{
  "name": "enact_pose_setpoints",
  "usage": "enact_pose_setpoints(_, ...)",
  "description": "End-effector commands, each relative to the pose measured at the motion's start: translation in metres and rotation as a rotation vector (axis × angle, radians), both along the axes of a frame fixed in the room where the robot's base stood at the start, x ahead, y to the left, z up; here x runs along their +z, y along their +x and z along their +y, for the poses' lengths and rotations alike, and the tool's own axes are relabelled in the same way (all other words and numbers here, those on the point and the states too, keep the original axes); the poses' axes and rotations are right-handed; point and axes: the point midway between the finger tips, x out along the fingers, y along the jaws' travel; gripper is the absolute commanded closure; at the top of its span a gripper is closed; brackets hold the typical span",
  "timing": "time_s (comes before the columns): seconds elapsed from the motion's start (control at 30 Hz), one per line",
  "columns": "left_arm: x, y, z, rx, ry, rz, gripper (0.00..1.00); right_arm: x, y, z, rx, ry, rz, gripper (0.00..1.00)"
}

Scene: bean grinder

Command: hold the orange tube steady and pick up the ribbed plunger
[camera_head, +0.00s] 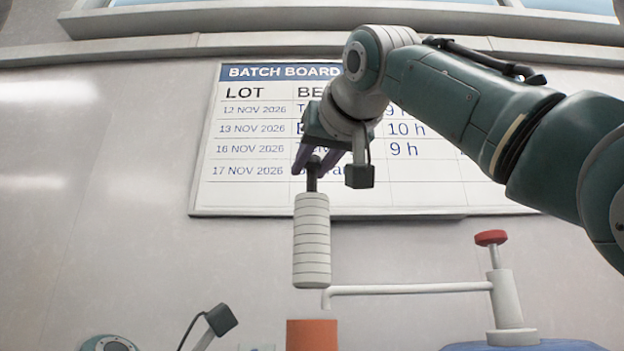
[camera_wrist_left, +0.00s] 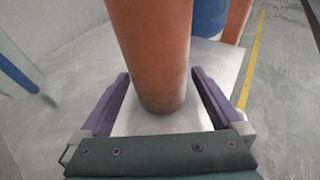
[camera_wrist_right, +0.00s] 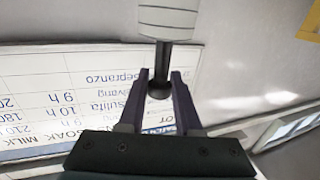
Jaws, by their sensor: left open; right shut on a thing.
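The ribbed plunger (camera_head: 312,242) is a white ribbed cylinder with a dark rod on top. It hangs upright above the orange tube (camera_head: 312,335), apart from it. My right gripper (camera_head: 321,163) is shut on the plunger's dark rod, and the right wrist view shows the rod (camera_wrist_right: 161,62) between its fingers. In the left wrist view the orange tube (camera_wrist_left: 152,45) stands between the fingers of my left gripper (camera_wrist_left: 162,78), which is open. Whether a finger touches the tube, I cannot tell. The left gripper's fingers are out of the head view.
A white crank arm (camera_head: 410,289) on a grey post with a red knob (camera_head: 490,237) extends at right toward the space under the plunger. A blue body (camera_head: 570,346) sits below the post. A batch board (camera_head: 240,150) hangs on the wall behind.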

Motion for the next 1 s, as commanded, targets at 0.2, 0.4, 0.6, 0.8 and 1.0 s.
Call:
enact_pose_setpoints(0.2, 0.002, -0.003, 0.005, 0.001, -0.001, -0.001, 0.00, 0.000, 0.000, 0.000, 0.000, 0.000, -0.001, 1.00)
enact_pose_setpoints(0.4, 0.010, -0.018, 0.028, 0.003, 0.001, -0.004, 0.00, 0.000, 0.000, 0.000, 0.000, 0.000, -0.001, 1.00)
enact_pose_setpoints(0.6, 0.023, -0.042, 0.064, 0.003, 0.002, -0.003, 0.00, 0.000, 0.000, 0.000, 0.000, 0.000, -0.001, 1.00)
enact_pose_setpoints(0.8, 0.033, -0.059, 0.088, 0.002, 0.000, 0.000, 0.00, 0.000, 0.000, 0.000, 0.000, 0.000, -0.001, 1.00)
enact_pose_setpoints(1.0, 0.035, -0.065, 0.095, 0.000, 0.001, 0.001, 0.00, 0.000, 0.000, 0.000, 0.000, 0.000, -0.001, 1.00)
